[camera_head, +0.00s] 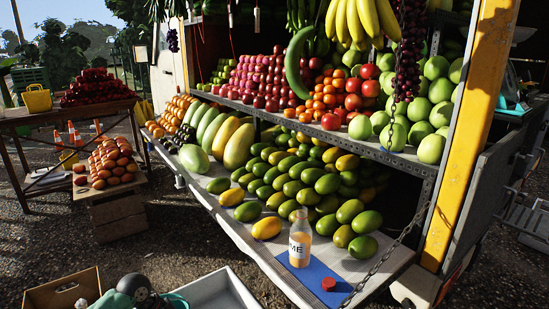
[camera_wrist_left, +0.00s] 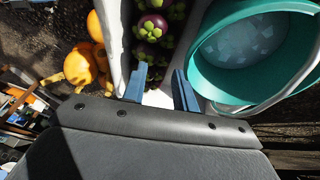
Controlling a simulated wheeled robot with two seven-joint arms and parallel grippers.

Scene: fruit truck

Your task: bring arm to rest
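My left gripper (camera_wrist_left: 160,88) shows in the left wrist view as two blue fingers with a gap between them. It is open, and nothing is seen held in it. Beyond the fingers is a narrow white container (camera_wrist_left: 203,25) with purple mangosteens (camera_wrist_left: 151,27) in it. A teal bucket (camera_wrist_left: 204,68) is to the right of the fingers. No gripper can be made out clearly in the head view, and my right gripper is not seen.
The truck shelf (camera_head: 385,265) is full of fruit. A bottle (camera_head: 299,240) stands upright on a blue mat (camera_head: 318,275), with a red cap (camera_head: 328,282) beside it. A crate (camera_head: 62,291) and a white bin (camera_head: 222,292) are at the bottom.

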